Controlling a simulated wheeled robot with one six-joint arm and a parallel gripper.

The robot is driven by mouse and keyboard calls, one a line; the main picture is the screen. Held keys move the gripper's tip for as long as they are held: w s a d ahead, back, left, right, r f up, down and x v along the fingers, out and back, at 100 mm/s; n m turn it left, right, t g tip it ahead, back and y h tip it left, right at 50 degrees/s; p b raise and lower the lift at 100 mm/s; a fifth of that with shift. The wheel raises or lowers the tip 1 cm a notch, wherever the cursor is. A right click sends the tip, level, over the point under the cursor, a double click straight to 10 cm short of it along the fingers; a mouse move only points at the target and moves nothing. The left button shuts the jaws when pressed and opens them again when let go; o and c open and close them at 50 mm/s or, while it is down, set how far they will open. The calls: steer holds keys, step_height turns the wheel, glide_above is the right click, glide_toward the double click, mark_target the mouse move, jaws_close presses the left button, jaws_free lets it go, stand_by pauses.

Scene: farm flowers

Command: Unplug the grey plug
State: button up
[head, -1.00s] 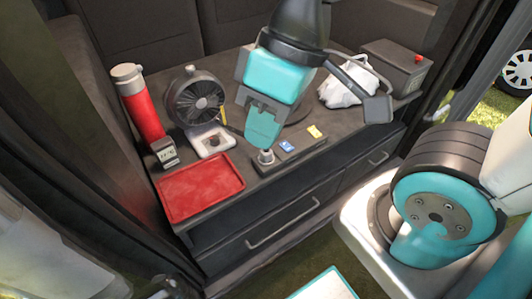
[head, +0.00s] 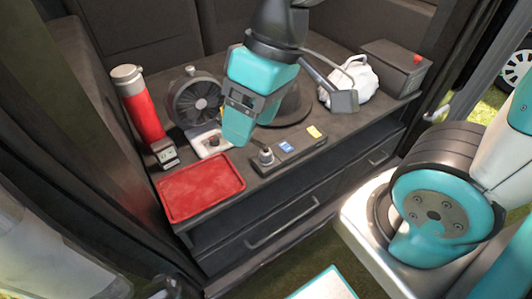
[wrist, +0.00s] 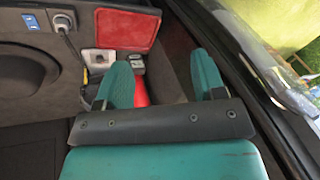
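The grey plug (head: 265,156) stands upright in the left end of a dark power strip (head: 302,147) near the front edge of the counter. It also shows in the wrist view at the upper left (wrist: 62,23), with a cable running from it. My gripper (head: 237,138) is above the counter, up and to the left of the plug in the head view and apart from it. In the wrist view its two teal fingers (wrist: 162,60) are spread with nothing held between them, and the plug lies outside them to the left.
A red tray (head: 201,187) lies left of the strip. A white switch box (head: 211,143), a small socket box (head: 166,153), a red flask (head: 140,104) and a fan (head: 196,100) stand behind it. A white cloth bag (head: 352,83) and dark box (head: 393,66) are at right.

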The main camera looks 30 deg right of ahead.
steer(key=w+d+f+m+h+p, duration=0.1)
steer(key=w+d+f+m, duration=0.15)
steer(key=w+f, duration=0.5)
steer(key=m+h+p, duration=0.2)
steer(key=m+h, duration=0.1)
glide_above(266, 148)
step_height(266, 148, down, 15)
steer(key=shift+f, duration=0.2)
steer(key=shift+d+f, duration=0.1)
steer(key=shift+f, duration=0.1)
steer(key=shift+f, duration=0.1)
step_height(266, 148, down, 9)
steer(key=b, duration=0.7)
